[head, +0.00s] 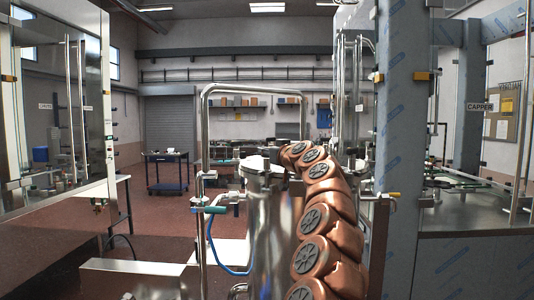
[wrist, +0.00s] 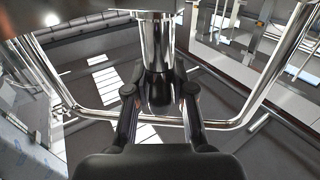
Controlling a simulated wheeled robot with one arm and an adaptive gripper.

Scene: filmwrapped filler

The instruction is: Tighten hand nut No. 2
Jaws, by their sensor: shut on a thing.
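In the wrist view my gripper (wrist: 159,94) has its two dark fingers on either side of a dark, rounded piece (wrist: 160,78) and is shut on it. This piece looks like a hand nut. It sits at the end of a shiny metal cylinder (wrist: 154,38), and no number can be read on it. In the head view my copper-coloured arm reaches forward beside a tall steel vessel (head: 270,225), and the gripper and nut are hidden there.
A bent steel tube frame (head: 205,130) stands around the vessel. A valve with a teal handle (head: 208,209) and a blue hose (head: 222,264) are at its left. A wrapped grey column (head: 405,150) stands close at right. Red floor at left is partly open.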

